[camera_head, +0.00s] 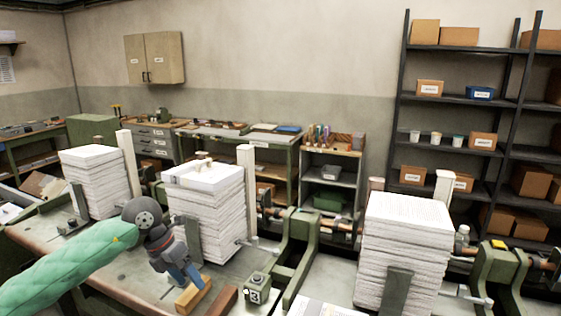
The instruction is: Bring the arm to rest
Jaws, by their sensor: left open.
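My left arm, in a green padded sleeve (70,265), reaches in from the lower left in the head view. Its dark wrist ends in my left gripper (188,279), which points down over the bench front. The gripper is open, with its fingertips close to a wooden block (193,296); I cannot tell whether they touch it. The middle paper stack (208,222) stands just behind and right of the gripper, with a small pale object (204,162) on top. My right gripper is not in view.
Another paper stack (95,185) stands at the left and one (403,250) at the right. A green machine part (292,250) and a block marked 3 (257,288) stand between the middle and right stacks. Shelves (470,100) line the back right.

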